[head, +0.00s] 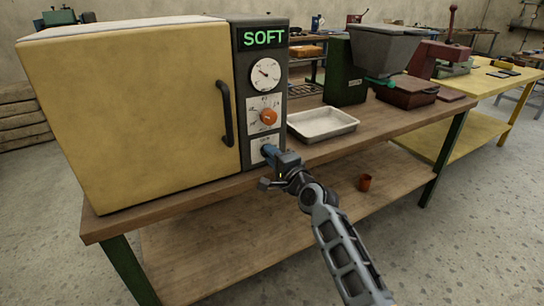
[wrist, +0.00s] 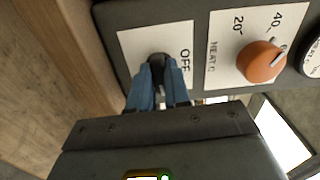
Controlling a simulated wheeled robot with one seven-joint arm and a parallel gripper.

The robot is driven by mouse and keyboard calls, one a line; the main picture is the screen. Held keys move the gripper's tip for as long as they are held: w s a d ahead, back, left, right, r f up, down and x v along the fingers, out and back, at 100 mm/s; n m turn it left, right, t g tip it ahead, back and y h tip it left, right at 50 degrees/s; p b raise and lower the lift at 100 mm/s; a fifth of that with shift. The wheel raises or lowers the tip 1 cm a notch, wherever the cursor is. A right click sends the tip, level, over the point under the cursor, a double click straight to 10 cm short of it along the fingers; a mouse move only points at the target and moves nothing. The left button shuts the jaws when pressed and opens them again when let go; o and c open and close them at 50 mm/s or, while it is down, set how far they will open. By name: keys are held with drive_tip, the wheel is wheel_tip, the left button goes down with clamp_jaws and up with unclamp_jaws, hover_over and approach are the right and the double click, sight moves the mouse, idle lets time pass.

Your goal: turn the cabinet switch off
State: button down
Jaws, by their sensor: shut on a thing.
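The yellow cabinet (head: 125,105) stands on the bench, with a dark control panel (head: 244,75) on its right side. The cabinet switch (wrist: 157,58) is a small black part on a white plate (wrist: 130,45) marked OFF, low on the panel. My gripper (head: 268,151) is at this plate in the head view and covers the switch there. In the wrist view my gripper (wrist: 157,80) has its blue fingers closed around the black switch. The fingertips hide part of it, so I cannot tell its exact position.
An orange dial (head: 268,117) sits just above the switch, and a round gauge (head: 265,75) under a lit SOFT sign (head: 263,37). A black door handle (head: 226,113) is to the left. A white tray (head: 322,124) lies right of the panel.

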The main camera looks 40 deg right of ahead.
drive_tip(key=shift+f+n+b, duration=0.15)
drive_tip(key=shift+n+b, duration=5.45)
drive_tip(key=shift+n, duration=3)
drive_tip(key=c, duration=1.1)
unclamp_jaws()
drive_tip(key=shift+v, duration=3.9)
